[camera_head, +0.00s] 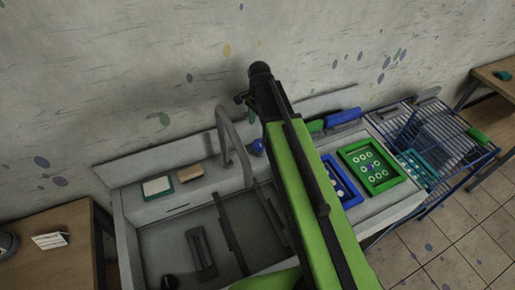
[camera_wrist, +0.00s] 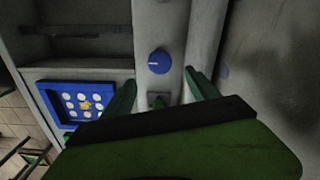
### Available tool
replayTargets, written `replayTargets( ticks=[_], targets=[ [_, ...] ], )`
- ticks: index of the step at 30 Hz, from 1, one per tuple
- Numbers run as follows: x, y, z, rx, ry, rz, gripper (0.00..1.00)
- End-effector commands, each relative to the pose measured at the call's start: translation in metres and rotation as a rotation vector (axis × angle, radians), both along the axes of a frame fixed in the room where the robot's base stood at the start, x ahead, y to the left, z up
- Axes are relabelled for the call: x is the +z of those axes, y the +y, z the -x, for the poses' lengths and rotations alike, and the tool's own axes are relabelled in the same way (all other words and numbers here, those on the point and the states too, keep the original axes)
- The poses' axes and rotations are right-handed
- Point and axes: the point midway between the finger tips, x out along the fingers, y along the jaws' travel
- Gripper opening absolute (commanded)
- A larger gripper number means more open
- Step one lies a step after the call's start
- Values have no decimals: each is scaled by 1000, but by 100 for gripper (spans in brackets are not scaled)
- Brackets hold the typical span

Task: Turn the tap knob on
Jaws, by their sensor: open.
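The tap (camera_head: 233,140) is a grey bent pipe at the back of the sink. Its blue round knob (camera_head: 257,147) sits just right of the pipe, close to my arm. In the wrist view, the knob (camera_wrist: 160,62) faces the camera, with a short light mark at its left side. My gripper (camera_wrist: 160,84) is open, its two green fingers apart. The knob appears ahead of the gap between the fingers, and I see no contact. In the head view, the gripper is mostly hidden by my arm.
A blue frame (camera_wrist: 47,100) with light circles lies left of the fingers; a green frame (camera_head: 350,153) lies on the counter's right. The grey sink (camera_head: 160,240) holds dark items. A wire rack (camera_head: 455,150) stands farther right. The wall (camera_head: 100,80) rises close behind.

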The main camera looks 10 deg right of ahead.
Motion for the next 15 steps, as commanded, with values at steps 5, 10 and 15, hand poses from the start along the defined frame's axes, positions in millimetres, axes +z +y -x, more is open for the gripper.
replayTargets(
  ticks=[5, 10, 15],
  targets=[
    [-48, 0, 0, 1, 0, 0, 69],
    [-81, 1, 0, 1, 0, 0, 69],
    [-96, 1, 0, 2, 0, 0, 69]
  ],
)
